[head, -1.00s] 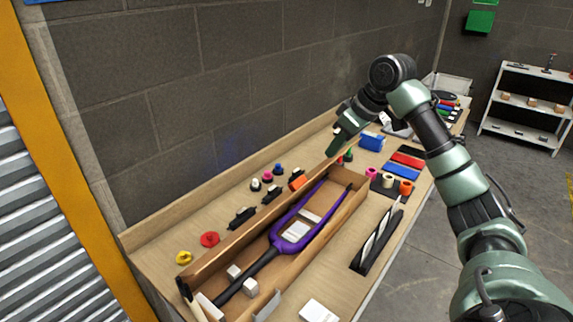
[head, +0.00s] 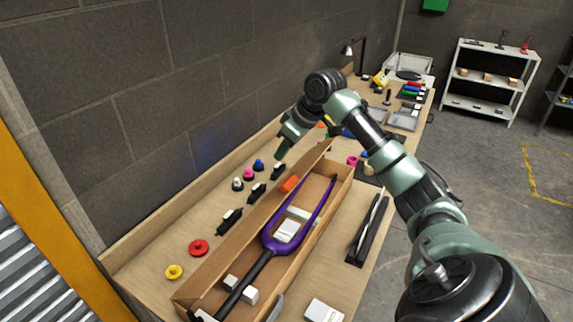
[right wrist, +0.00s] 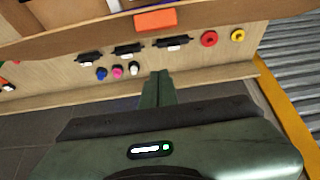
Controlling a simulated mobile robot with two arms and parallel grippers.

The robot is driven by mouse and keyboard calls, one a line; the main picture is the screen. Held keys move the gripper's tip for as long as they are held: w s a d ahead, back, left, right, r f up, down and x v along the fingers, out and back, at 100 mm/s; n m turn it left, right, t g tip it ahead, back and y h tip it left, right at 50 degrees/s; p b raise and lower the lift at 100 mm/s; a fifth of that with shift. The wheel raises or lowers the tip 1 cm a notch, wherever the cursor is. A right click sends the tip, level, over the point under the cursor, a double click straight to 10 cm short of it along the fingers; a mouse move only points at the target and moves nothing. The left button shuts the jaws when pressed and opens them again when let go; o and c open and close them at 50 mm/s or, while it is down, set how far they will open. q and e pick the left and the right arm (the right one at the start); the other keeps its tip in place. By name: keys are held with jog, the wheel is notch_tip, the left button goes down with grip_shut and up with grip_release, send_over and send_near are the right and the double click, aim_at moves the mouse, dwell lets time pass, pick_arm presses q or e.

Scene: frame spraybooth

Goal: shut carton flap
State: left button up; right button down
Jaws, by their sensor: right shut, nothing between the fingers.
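A long, open brown carton (head: 345,183) lies along the bench with a purple fork-shaped frame (head: 271,242) inside. Its long flap (head: 231,247) stands up along the wall side, with an orange piece (head: 290,183) at its upper edge. The flap also crosses the top of the right wrist view (right wrist: 75,34), with the orange piece there. My right gripper (head: 281,154) is shut and empty, pointing down on the wall side of the flap and apart from it. Its fingers show in the right wrist view (right wrist: 158,76). My left gripper is not in view.
Black clips (head: 230,220), small knobs (head: 248,174), a red ring (head: 198,248) and a yellow ring (head: 174,272) lie between the flap and the bench's back rail. A black tray (head: 367,231) lies right of the carton. The block wall rises behind the bench.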

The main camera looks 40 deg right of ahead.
aim_at(287, 180)
jog(key=f, duration=0.1)
jog(key=f+p, duration=0.1)
jog(key=f, duration=0.1)
jog(key=f+p, duration=0.1)
jog(key=f, duration=0.1)
jog(key=shift+s+d, duration=0.1)
jog(key=shift+s, duration=0.25)
jog(key=shift+s+d+p, duration=0.1)
jog(key=shift+s+p, duration=0.15)
jog(key=shift+p, duration=0.05)
jog(key=shift+f, duration=0.25)
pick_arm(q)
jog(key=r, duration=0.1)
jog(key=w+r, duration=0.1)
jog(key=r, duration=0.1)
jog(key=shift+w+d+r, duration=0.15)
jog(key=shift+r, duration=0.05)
